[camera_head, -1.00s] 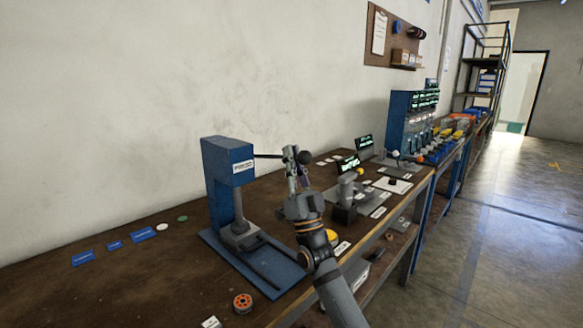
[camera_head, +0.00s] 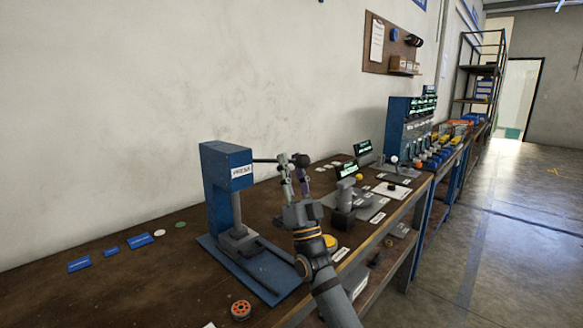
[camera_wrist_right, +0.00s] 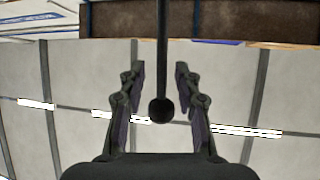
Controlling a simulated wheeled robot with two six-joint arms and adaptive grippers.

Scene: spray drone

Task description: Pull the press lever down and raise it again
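The blue press (camera_head: 222,185) stands on its blue base plate on the workbench, left of centre in the head view. Its thin dark lever (camera_head: 265,160) sticks out to the right, about level, and ends in a dark ball knob (camera_head: 302,160). My right gripper (camera_head: 293,168) is at the lever's outer end, pointing up. In the right wrist view its fingers (camera_wrist_right: 160,88) are apart, one on each side of the lever rod (camera_wrist_right: 162,50) and its ball knob (camera_wrist_right: 160,110), with visible gaps on both sides. My left gripper is not in view.
A grey device (camera_head: 345,203) stands on the bench just right of my right gripper. An orange spool (camera_head: 240,309) lies near the bench's front edge. Blue labels (camera_head: 110,252) lie at the left. Floor (camera_head: 500,255) on the right is clear.

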